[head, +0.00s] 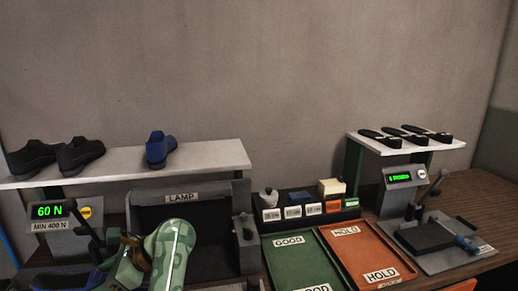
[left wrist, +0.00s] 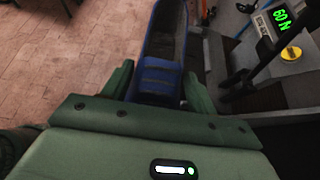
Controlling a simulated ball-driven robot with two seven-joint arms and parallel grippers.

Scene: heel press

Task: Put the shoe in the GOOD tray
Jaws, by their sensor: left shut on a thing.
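A dark blue shoe (left wrist: 160,88) is between the two green fingers of my left gripper (left wrist: 158,90) in the left wrist view, and the gripper is shut on it. The shoe's far end runs out of the top of that view. In the head view my green patterned left arm is at the bottom, left of the trays, and the grip itself is not clear there. The green GOOD tray (head: 303,262) lies right of the arm, and its visible part is empty. My right gripper is not in view.
The orange HOLD tray (head: 362,252) adjoins the GOOD tray. A press display (head: 48,211) reads 60 N. A shelf (head: 215,155) carries two black shoes (head: 80,154) and another blue shoe (head: 160,149). A device (head: 440,243) stands right.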

